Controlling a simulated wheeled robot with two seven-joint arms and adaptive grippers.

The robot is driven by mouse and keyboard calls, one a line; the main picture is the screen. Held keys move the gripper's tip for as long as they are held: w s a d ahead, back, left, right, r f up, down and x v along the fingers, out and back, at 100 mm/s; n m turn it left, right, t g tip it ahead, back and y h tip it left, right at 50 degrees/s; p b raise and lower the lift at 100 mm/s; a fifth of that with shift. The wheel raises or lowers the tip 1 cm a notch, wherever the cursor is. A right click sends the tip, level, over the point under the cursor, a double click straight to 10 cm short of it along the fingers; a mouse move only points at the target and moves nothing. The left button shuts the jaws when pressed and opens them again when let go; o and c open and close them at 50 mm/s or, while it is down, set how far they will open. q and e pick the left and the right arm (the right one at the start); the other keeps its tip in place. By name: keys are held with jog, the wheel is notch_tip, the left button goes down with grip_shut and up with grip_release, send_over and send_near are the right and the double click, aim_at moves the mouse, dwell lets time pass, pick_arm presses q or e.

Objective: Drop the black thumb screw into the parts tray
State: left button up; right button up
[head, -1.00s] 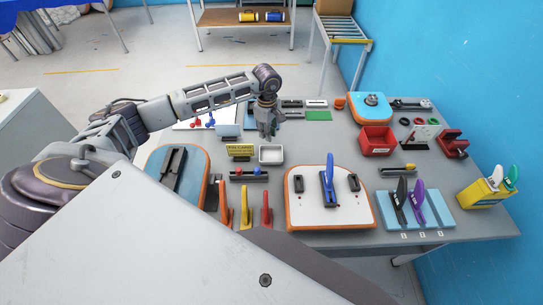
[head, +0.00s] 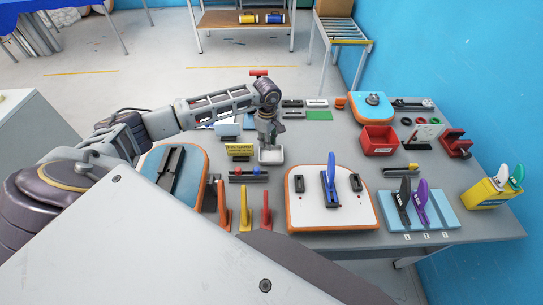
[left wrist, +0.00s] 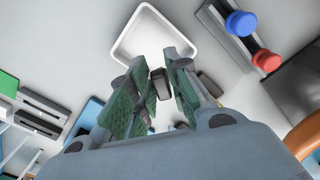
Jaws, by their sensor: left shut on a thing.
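The black thumb screw (left wrist: 158,84) is a small dark piece between the green-padded fingers of my left gripper (left wrist: 157,62) in the left wrist view. In the head view, my left gripper (head: 268,142) points down over the small white parts tray (head: 280,159), and the fingers hide the screw there. The left wrist view shows the tray (left wrist: 131,41) with a white rim and a bare grey floor, just beyond the fingertips. The gripper is shut on the screw. My right gripper is not in view.
A yellow sign (head: 240,149) stands left of the tray. A dark rack with blue and red knobs (head: 249,174) lies in front of it. A white board with a blue lever (head: 331,195) is at front right. A red bin (head: 379,141) stands farther right.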

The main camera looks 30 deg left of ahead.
pick_arm(q)
jog(key=o, duration=0.8)
jog(key=shift+r, duration=0.2)
jog(key=shift+r, duration=5.85)
jog(key=shift+s+f, duration=0.1)
